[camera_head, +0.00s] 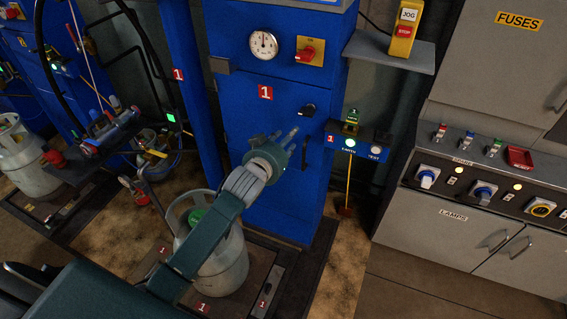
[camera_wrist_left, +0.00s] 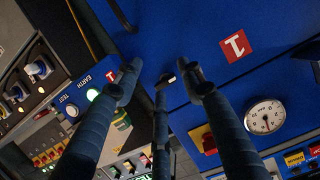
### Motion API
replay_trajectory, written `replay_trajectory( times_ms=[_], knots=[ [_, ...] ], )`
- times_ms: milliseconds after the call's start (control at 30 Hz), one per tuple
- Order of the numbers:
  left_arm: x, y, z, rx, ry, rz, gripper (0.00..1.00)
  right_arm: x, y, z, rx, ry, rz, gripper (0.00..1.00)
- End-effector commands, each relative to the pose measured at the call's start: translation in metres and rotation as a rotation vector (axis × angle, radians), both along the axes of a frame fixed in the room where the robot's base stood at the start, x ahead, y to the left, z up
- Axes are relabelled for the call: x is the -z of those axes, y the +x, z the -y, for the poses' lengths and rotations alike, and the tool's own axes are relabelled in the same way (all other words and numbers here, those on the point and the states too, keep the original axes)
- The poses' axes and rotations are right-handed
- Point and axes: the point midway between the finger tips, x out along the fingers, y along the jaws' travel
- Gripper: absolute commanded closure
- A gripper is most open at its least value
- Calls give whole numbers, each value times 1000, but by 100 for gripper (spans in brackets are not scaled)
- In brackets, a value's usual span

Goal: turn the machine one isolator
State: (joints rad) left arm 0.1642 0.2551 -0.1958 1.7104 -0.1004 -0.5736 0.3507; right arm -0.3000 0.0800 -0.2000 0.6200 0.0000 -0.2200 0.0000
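Machine one is a blue cabinet (camera_head: 270,180) with red "1" labels. On its upper front a red rotary switch (camera_head: 306,53) sits on a yellow plate; it also shows in the left wrist view (camera_wrist_left: 208,143). Below it is a black knob (camera_head: 307,110), seen as a small dark handle with a pale mark (camera_wrist_left: 166,80) between the fingertips in the wrist view. I cannot tell for sure which one is the isolator. My left gripper (camera_head: 287,138) is open and empty, its fingers pointing toward the cabinet, below and left of the black knob. My right gripper is not in view.
A small blue box (camera_head: 360,145) with EARTH and TEST lamps projects right of the cabinet. A gas cylinder (camera_head: 222,258) stands under my left arm. A grey shelf (camera_head: 388,52) with a yellow JOG/STOP box and a grey switch console (camera_head: 480,190) are at right.

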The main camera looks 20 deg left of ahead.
Motion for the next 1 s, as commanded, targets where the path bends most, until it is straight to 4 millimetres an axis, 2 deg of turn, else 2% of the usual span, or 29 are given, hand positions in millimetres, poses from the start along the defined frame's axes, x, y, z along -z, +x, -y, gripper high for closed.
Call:
replay_trajectory(
  times_ms=[33,200,400,600,1000],
  knots=[
    [13,-2,0,0,1,-17,60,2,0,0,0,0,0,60],
    [44,-8,-2,0,9,-60,60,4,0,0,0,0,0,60],
    [70,-14,-3,0,14,-95,60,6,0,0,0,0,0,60],
    [81,-17,-3,1,17,-111,60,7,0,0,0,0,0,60],
    [81,-17,-3,1,17,-112,60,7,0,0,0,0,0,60]
  ],
)
